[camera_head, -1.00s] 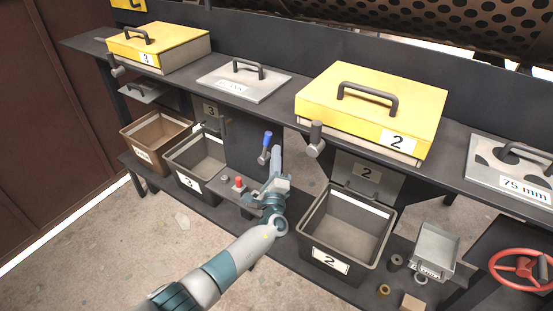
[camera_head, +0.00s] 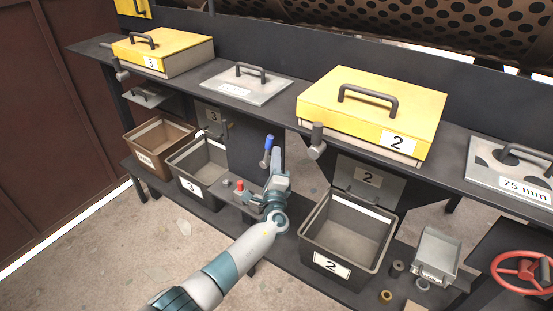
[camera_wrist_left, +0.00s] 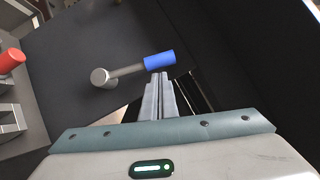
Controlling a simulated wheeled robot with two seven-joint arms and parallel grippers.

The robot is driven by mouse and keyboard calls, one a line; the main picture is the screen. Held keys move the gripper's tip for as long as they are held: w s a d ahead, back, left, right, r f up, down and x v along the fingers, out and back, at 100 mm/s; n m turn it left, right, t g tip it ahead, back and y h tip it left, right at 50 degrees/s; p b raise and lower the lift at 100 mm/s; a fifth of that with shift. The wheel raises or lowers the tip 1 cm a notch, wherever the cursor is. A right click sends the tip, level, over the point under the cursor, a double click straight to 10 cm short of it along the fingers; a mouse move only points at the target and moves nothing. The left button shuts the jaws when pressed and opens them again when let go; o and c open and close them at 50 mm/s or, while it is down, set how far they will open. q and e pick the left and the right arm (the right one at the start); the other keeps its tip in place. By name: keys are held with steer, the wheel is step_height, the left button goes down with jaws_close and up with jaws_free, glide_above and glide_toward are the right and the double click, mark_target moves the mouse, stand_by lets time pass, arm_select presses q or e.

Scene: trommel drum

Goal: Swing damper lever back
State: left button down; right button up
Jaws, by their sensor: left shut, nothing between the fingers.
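The damper lever (camera_head: 267,151) is a grey rod with a blue grip, standing up from the dark panel between bin 3 and bin 2. In the left wrist view the lever (camera_wrist_left: 128,71) runs from a round grey hub at the left to its blue grip at the right. My left gripper (camera_head: 277,158) is shut and empty, just right of the lever. In the wrist view its fingertips (camera_wrist_left: 158,76) lie just below the blue grip; I cannot tell whether they touch it. My right gripper is not in view.
Bin 3 (camera_head: 186,180) stands left of my arm and bin 2 (camera_head: 329,281) right of it. A red button (camera_head: 239,186) is on the low shelf beside the gripper. The yellow box 2 (camera_head: 330,92) overhangs from the upper shelf. A red handwheel (camera_head: 519,268) is at far right.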

mark_target(268, 144)
arm_select(q)
steer(key=shift+w+a+r+n, duration=0.1)
steer(key=shift+a+r+n, duration=0.05)
steer(key=shift+n, duration=0.15)
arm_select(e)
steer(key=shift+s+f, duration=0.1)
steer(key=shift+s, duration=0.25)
arm_select(q)
steer(key=shift+r, duration=0.1)
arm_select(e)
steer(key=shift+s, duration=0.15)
arm_select(q)
steer(key=shift+w+a+r+n+g+b, duration=0.25)
steer(key=shift+w+a+n+g, duration=0.1)
steer(key=shift+a+n, duration=0.1)
steer(key=shift+w+a+r+n+g+b, duration=0.25)
steer(key=shift+w+a+n, duration=0.1)
steer(key=shift+a, duration=0.1)
steer(key=shift+a+r, duration=0.1)
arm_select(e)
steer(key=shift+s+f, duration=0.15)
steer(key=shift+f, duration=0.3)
arm_select(q)
steer(key=shift+a+r+y, duration=0.1)
steer(key=shift+r+y, duration=0.1)
steer(key=shift+y, duration=0.2)
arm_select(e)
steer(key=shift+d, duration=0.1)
